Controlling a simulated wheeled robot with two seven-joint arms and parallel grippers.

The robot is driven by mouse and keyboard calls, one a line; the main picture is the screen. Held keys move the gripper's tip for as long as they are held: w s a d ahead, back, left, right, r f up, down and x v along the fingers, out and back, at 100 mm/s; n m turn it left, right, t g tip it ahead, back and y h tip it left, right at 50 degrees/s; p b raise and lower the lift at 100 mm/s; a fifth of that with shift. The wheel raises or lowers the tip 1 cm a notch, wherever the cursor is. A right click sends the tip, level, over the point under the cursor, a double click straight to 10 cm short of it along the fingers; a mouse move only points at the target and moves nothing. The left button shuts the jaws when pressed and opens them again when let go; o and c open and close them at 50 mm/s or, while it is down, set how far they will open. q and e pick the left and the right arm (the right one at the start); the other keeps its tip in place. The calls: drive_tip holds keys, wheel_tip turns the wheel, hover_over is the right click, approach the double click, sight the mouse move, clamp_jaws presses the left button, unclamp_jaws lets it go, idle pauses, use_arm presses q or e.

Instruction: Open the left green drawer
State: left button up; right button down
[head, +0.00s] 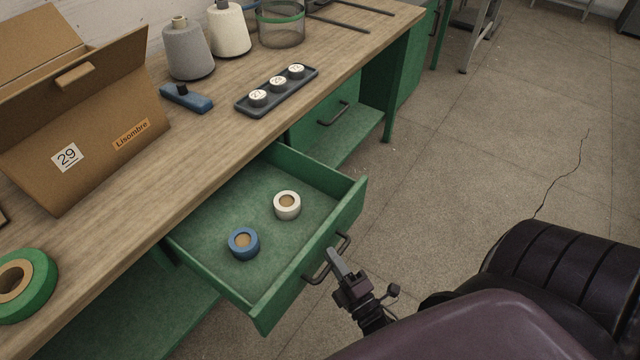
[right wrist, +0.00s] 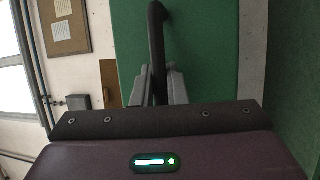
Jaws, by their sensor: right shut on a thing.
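The green drawer (head: 300,279) stands pulled out from under the wooden workbench, its inside in plain sight. A blue tape roll (head: 244,242) and a white tape roll (head: 287,205) lie in it. Its dark bar handle (head: 326,259) is on the front panel. My right gripper (head: 338,264) is at the handle, and in the right wrist view its fingers (right wrist: 158,86) are shut on the dark handle bar (right wrist: 157,45). The green drawer front (right wrist: 205,50) fills much of that view. My left gripper is not in view.
A second green drawer (head: 325,122) farther along the bench is shut. On the bench (head: 225,135) are a cardboard box (head: 95,125), yarn cones (head: 187,50), a black tray (head: 277,92) and a green tape roll (head: 22,284). The floor (head: 470,150) at right is clear.

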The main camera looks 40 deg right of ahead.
drive_tip(key=shift+s+d, duration=0.1)
drive_tip(key=shift+s, duration=0.3)
drive_tip(key=c, duration=1.5)
unclamp_jaws()
drive_tip(key=shift+o, duration=0.2)
drive_tip(key=s+f+b, duration=0.1)
drive_tip(key=s, duration=0.6)
drive_tip(key=shift+s+a+f, duration=0.2)
drive_tip(key=shift+s, duration=0.1)
